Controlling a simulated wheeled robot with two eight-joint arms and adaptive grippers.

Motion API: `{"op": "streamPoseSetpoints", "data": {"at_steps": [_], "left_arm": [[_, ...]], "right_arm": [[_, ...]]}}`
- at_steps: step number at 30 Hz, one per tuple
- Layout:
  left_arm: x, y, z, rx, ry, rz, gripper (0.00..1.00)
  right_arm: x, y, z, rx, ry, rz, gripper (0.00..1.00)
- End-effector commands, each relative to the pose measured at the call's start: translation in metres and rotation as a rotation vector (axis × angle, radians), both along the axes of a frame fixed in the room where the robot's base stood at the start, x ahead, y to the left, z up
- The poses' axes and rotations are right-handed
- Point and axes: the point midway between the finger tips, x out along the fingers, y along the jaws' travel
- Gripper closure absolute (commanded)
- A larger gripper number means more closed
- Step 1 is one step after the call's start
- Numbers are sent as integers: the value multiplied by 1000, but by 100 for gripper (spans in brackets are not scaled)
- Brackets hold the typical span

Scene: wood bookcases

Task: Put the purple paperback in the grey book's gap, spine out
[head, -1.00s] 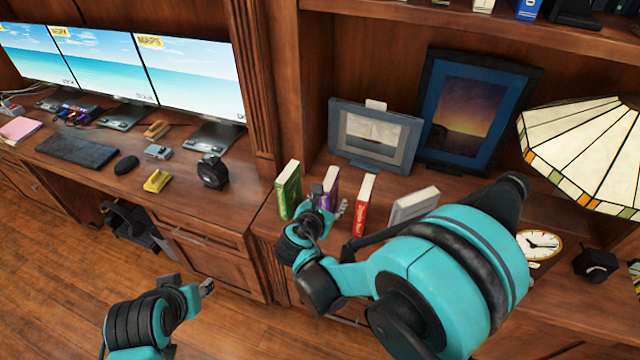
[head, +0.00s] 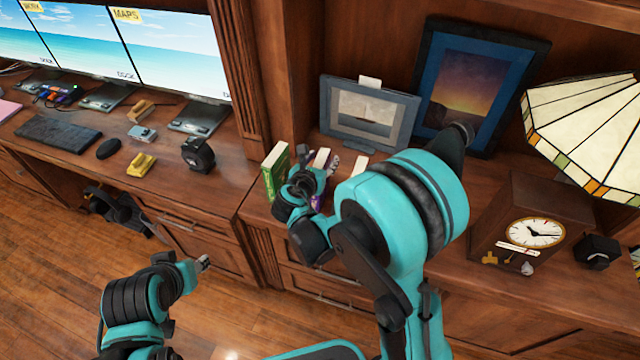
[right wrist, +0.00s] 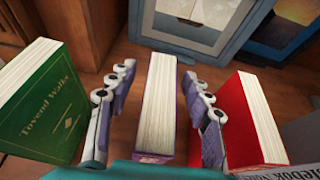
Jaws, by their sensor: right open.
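The purple paperback (right wrist: 156,130) stands upright with its cream page edges up, between the fingers of my right gripper (right wrist: 156,80) in the right wrist view. The fingers are open, one at each side of it. In the head view its top (head: 321,158) shows behind my right gripper (head: 312,182). A green book (right wrist: 40,105) stands left of it and a red book (right wrist: 250,115) right of it. Part of the grey book (right wrist: 303,152) shows at the right edge of the wrist view; my arm hides it in the head view. My left gripper (head: 203,264) is low, away from the shelf.
A grey picture frame (head: 330,110) and a larger blue one (head: 425,100) stand behind the books. A wooden clock (head: 515,195) and a stained-glass lamp (head: 585,130) are to the right. A black tape dispenser (head: 198,155) is on the desk at the left.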

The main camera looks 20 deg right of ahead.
Motion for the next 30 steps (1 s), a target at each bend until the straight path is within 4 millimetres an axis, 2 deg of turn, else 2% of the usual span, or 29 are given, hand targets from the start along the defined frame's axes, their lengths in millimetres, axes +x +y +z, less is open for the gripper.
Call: {"op": "streamPoseSetpoints", "data": {"at_steps": [3, 10, 11, 16, 26, 30], "left_arm": [[0, 0, -8, 0, 0, 0, 60], [0, 0, -7, 0, 0, 0, 60], [0, 0, -7, 0, 0, 0, 60], [0, 0, -7, 0, 0, 0, 60], [0, 0, -7, 0, 0, 0, 60], [0, 0, 0, 0, 0, 0, 60]], "right_arm": [[13, -9, -9, 0, 0, -2, 50], [16, -10, -7, 0, 0, 0, 50], [16, -10, -7, 0, 0, 0, 55], [16, -10, -7, 0, 0, 0, 100], [15, -10, -7, 0, 0, 0, 100], [15, -10, 5, -1, -1, 0, 100]]}}
